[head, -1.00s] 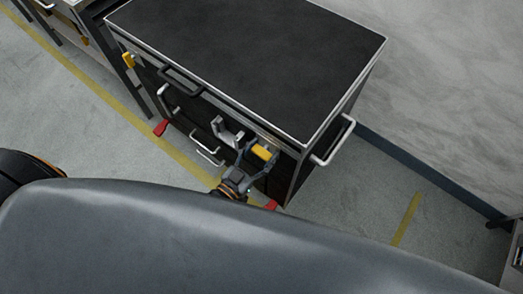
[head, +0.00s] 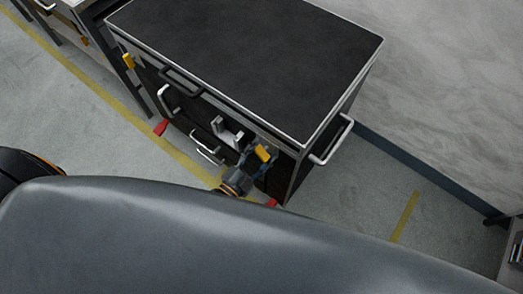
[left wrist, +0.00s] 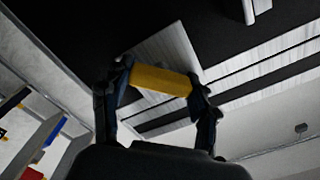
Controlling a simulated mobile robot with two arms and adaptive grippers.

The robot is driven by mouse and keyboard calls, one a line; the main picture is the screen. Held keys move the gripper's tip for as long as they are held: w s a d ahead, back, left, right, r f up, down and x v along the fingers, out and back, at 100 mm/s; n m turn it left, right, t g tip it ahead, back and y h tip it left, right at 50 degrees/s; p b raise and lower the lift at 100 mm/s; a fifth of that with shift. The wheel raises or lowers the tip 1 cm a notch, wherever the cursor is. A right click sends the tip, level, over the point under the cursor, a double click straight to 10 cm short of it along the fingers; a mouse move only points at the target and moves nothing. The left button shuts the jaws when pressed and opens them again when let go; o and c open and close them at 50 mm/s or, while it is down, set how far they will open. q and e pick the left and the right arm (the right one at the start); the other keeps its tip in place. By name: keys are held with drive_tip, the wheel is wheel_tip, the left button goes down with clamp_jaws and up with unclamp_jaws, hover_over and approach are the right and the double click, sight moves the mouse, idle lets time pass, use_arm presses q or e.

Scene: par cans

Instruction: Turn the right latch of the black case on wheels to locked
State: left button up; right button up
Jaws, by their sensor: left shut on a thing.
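The black case on wheels (head: 250,60) stands in the middle of the head view, with a dark flat top and pale metal edges. Its right latch (head: 263,153) is a yellow piece near the right end of the front face; it also shows as a yellow bar in the left wrist view (left wrist: 160,80). My left gripper (head: 258,155) is shut on this latch, with one finger at each end of the yellow bar. The left latch (head: 128,61) is a yellow piece at the front's left end, standing roughly upright. My right gripper is not in view.
Metal handles (head: 207,148) stick out of the front, and a side handle (head: 333,142) sticks out on the right. Red pedals (head: 160,127) show at the wheels. A wall stands at the right, and a bench (head: 62,8) at the upper left.

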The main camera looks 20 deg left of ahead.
use_arm(q)
drive_tip(key=m, duration=0.4)
drive_tip(key=shift+f+m, duration=0.15)
drive_tip(key=shift+m, duration=0.15)
drive_tip(key=shift+m+b, duration=0.65)
drive_tip(key=shift+m, duration=1.25)
drive_tip(key=o, duration=1.2)
drive_tip(key=shift+c, duration=0.2)
drive_tip(key=v, duration=1.2)
